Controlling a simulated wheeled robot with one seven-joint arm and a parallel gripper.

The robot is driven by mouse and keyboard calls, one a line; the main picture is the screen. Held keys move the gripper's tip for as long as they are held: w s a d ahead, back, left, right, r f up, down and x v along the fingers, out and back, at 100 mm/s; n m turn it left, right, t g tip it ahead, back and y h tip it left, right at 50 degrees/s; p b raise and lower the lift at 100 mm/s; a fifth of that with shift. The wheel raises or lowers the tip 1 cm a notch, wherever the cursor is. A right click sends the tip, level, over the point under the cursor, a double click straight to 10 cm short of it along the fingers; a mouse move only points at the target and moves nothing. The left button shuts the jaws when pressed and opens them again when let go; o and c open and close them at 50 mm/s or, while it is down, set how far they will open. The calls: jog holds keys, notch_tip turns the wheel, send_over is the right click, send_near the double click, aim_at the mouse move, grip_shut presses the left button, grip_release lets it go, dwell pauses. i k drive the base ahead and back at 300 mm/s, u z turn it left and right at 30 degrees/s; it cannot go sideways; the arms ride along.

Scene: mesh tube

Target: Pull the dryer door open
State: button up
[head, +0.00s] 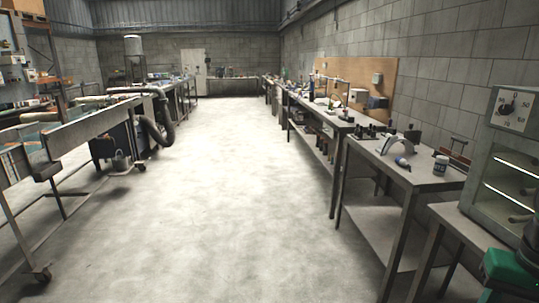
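The dryer (484,196) is a grey box cut off by the right edge of the head view. A white panel with a round dial (507,108) is on its upper part. Below the dial is the door with a glass window (508,181); bright lines show in the glass. The door looks shut. Dark, rounded pieces (520,218) stand out near the right edge, in front of the door; I cannot tell whether they are its handle. I cannot make out my gripper or its fingertips in this view.
A green block (508,268) and a dark shape sit at the lower right corner, partly cut off. A bench (425,181) with small items stands left of the dryer. Long benches line both sides. The concrete floor (220,190) between them is clear.

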aim_at(490, 136)
jog(key=u, duration=0.7)
jog(key=k, duration=1.25)
jog(key=z, duration=0.7)
jog(key=i, duration=1)
